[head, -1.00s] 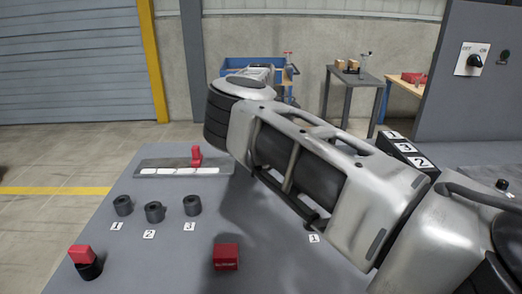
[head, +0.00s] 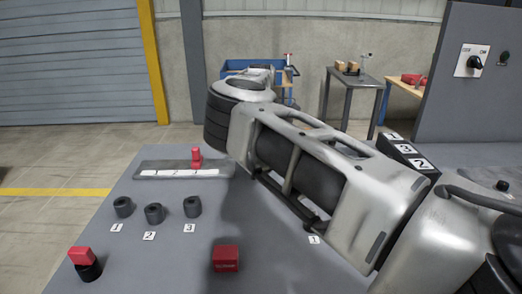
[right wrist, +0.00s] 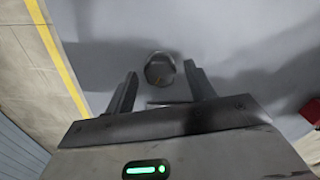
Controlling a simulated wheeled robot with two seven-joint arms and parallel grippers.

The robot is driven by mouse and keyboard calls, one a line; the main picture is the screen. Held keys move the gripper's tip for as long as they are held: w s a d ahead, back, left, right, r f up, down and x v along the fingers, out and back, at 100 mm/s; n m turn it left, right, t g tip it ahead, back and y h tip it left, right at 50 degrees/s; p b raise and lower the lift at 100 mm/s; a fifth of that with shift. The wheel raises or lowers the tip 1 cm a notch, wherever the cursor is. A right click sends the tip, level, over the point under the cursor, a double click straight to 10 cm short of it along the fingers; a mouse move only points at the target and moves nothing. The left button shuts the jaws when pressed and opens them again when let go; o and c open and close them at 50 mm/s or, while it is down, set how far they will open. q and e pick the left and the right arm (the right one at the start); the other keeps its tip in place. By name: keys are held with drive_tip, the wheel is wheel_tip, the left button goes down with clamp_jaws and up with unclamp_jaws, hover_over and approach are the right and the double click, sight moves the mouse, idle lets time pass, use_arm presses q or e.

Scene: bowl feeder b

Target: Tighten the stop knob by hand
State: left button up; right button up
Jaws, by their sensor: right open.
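A dark round knob (right wrist: 160,72) with a small orange mark shows in the right wrist view, on the grey table top. My right gripper (right wrist: 160,70) is open, with one finger on each side of the knob and a visible gap to both. I cannot tell how high the fingertips are relative to it. In the head view my right arm covers the middle of the table, hiding the knob and the right gripper. My left gripper is not in view.
A metal rail (head: 150,169) with a red piece (head: 196,157) lies at the table's far side. Several black cups stand at the left with number labels. A red block (head: 226,258) and a red-topped black part (head: 82,257) are nearer. A numbered black box (head: 410,155) stands behind my arm.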

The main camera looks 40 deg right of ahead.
wheel_tip(320, 180, up, 16)
idle(0.5)
idle(0.4)
